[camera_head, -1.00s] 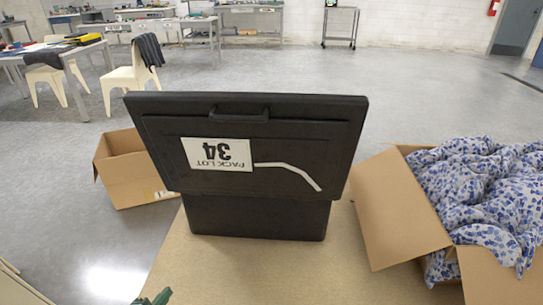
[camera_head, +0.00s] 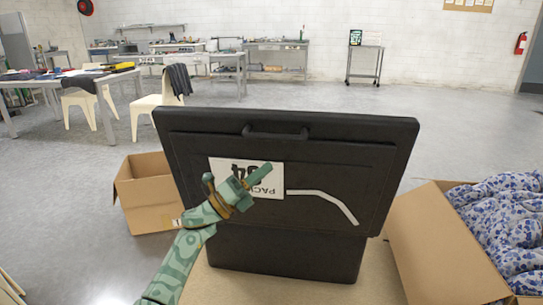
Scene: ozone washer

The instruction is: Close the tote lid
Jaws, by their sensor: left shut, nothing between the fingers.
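A black tote (camera_head: 284,254) stands on a tan table top. Its black lid (camera_head: 345,160) is raised and tilted, with the outer face toward me, so the lid is open. The lid carries a handle (camera_head: 274,132), a white label (camera_head: 217,174) with upside-down print, and a pale curved strip (camera_head: 330,199). My left gripper (camera_head: 259,179), green-patterned, is shut and empty. It overlaps the label in the picture; I cannot tell whether it touches the lid. The inside of the tote is hidden behind the lid. My right gripper is not in view.
An open cardboard box (camera_head: 440,240) with blue-patterned white cloth (camera_head: 505,230) stands close on the right. Another cardboard box (camera_head: 148,195) is behind left, beyond the table edge. Chairs and workbenches are far back, with open floor between.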

